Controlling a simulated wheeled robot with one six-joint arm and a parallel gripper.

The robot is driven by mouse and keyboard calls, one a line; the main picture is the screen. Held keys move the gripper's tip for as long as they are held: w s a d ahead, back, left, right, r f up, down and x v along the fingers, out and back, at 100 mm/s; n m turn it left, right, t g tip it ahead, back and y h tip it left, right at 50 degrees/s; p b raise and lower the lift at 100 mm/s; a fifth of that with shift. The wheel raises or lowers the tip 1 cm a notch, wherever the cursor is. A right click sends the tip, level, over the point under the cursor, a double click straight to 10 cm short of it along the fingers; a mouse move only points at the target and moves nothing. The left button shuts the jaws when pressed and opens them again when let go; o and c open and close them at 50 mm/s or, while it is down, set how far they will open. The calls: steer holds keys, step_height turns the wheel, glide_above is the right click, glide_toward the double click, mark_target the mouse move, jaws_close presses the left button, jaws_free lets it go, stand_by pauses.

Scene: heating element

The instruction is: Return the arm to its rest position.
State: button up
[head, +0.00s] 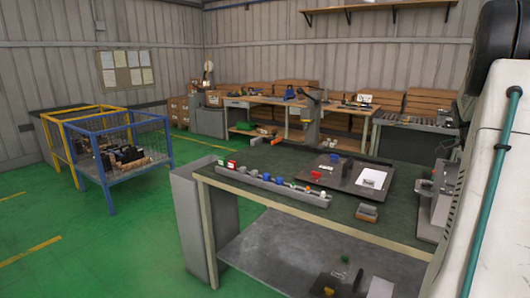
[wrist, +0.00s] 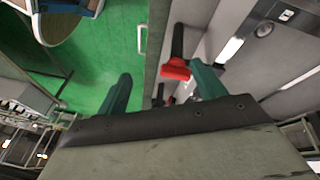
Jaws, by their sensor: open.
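My gripper (wrist: 160,90) shows in the wrist view, with its two green fingers apart. A red part with a black stem (wrist: 176,68) appears between the fingers, close to the right one; I cannot tell whether they touch. Nothing is visibly clamped between the fingers. My gripper does not show in the head view. A white arm or body part with a teal cable, probably mine, fills the right edge of the head view.
A workbench (head: 395,226) with a dark green top carries a long grey parts tray (head: 262,187), a dark board (head: 341,178) and a small brown block (head: 367,212). A blue-and-yellow mesh cart (head: 110,199) stands left. Green floor (head: 80,240) between them is open.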

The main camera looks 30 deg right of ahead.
steer(key=w+a+r+n+t, duration=0.1)
steer(key=w+a+n, duration=0.2)
steer(key=a+n, duration=0.85)
steer(key=w+a+r+n+t, duration=0.1)
steer(key=w+a+n, duration=0.25)
steer(key=a, duration=1.65)
steer(key=s+a+n+t, duration=0.1)
steer(key=s+a+n, duration=0.1)
steer(key=a, duration=0.5)
steer(key=s+a+n+t, duration=0.1)
steer(key=s+a+n, duration=0.2)
steer(key=a+n, duration=0.2)
steer(key=s+a+n+t+y, duration=0.1)
steer(key=s+a+n, duration=0.1)
steer(key=a, duration=0.9)
steer(key=shift+s+a+f+n, duration=0.15)
steer(key=shift+s+f+n, duration=0.2)
steer(key=shift+n, duration=0.35)
